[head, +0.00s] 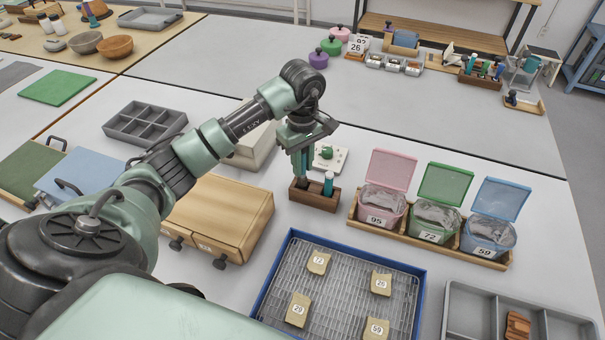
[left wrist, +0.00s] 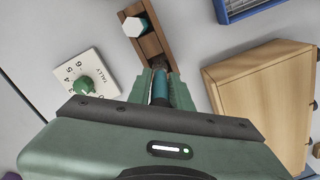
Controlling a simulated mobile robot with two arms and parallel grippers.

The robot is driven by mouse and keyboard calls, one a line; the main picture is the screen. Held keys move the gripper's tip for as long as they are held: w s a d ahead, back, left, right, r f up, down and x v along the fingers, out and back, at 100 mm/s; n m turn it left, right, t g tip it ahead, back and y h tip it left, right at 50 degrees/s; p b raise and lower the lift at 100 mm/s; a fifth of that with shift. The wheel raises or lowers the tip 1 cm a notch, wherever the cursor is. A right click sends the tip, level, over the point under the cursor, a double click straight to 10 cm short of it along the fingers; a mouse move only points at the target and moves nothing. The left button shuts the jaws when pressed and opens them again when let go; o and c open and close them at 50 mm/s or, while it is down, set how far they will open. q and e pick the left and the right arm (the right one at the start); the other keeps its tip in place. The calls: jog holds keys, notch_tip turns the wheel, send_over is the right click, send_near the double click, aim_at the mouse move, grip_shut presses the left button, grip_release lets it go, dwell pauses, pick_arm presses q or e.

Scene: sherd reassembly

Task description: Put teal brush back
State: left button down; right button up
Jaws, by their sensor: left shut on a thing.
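My left gripper (head: 301,164) is over the left end of a small brown wooden holder (head: 318,200), fingers pointing down. It is shut on the teal brush, whose teal handle (left wrist: 160,88) shows between the fingers in the left wrist view. The brush's lower end is at the near end of the holder (left wrist: 152,45); I cannot tell how deep it sits in it. A second teal-handled tool (head: 328,183) stands upright in the holder's right part; its pale hexagonal top shows in the left wrist view (left wrist: 133,27). My right gripper is not in view.
A white tally dial (head: 330,157) with a green knob stands just behind the holder. Pink, green and blue lidded tubs (head: 437,218) in a wooden rack stand to the right. A blue-rimmed mesh tray (head: 285,246) with numbered sherds is in front. A wooden drawer box (head: 225,208) is left.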

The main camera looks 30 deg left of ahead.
aim_at(303, 176)
pick_arm(q)
notch_tip(303, 176, down, 4)
jog(key=shift+f, duration=0.25)
jog(key=c, duration=1.7)
grip_release()
jog(key=shift+f, duration=0.15)
jog(key=o, duration=0.4)
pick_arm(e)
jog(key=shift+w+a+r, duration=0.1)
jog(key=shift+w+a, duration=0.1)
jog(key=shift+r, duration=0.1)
